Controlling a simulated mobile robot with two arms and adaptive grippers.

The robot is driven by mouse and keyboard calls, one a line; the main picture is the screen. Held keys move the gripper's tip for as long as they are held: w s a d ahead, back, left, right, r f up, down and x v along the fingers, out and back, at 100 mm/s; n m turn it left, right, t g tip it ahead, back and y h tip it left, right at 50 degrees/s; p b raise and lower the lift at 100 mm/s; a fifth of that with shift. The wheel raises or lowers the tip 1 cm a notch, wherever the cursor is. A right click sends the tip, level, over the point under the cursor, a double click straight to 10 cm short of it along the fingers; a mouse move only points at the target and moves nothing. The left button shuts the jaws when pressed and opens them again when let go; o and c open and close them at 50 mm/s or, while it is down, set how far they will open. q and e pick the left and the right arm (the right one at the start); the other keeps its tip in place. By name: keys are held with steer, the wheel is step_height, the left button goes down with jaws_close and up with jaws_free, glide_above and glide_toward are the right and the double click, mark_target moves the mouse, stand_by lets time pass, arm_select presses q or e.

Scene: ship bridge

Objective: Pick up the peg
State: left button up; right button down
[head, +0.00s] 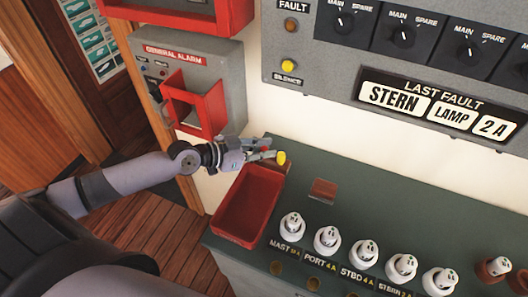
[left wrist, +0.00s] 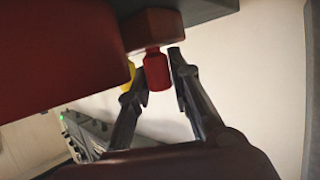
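A red peg (left wrist: 157,72) and a yellow peg (left wrist: 129,76) stick out of a brown wooden holder (left wrist: 150,28) in the left wrist view, where the scene looks upside down. My left gripper (left wrist: 150,78) has its fingers apart, with the red peg between the fingertips. The right-hand finger is close to the peg; whether it touches is unclear. In the head view my left gripper (head: 267,149) reaches over the back left of the counter, beside the yellow peg (head: 282,157). The red peg is mostly hidden there by the fingers. My right gripper is not visible.
A red tray (head: 220,222) sits just in front of the gripper on the green counter (head: 400,210). Several white fuse caps (head: 327,239) stand in a row to the right. A small red-brown block (head: 323,188) lies behind them. The general alarm box (head: 205,75) is on the wall.

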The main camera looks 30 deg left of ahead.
mark_target(264, 148)
arm_select(q)
steer(key=shift+c, duration=1.2)
steer(key=shift+r, duration=0.1)
step_height(264, 148, up, 10)
steer(key=shift+f, duration=0.15)
steer(key=shift+b, duration=0.3)
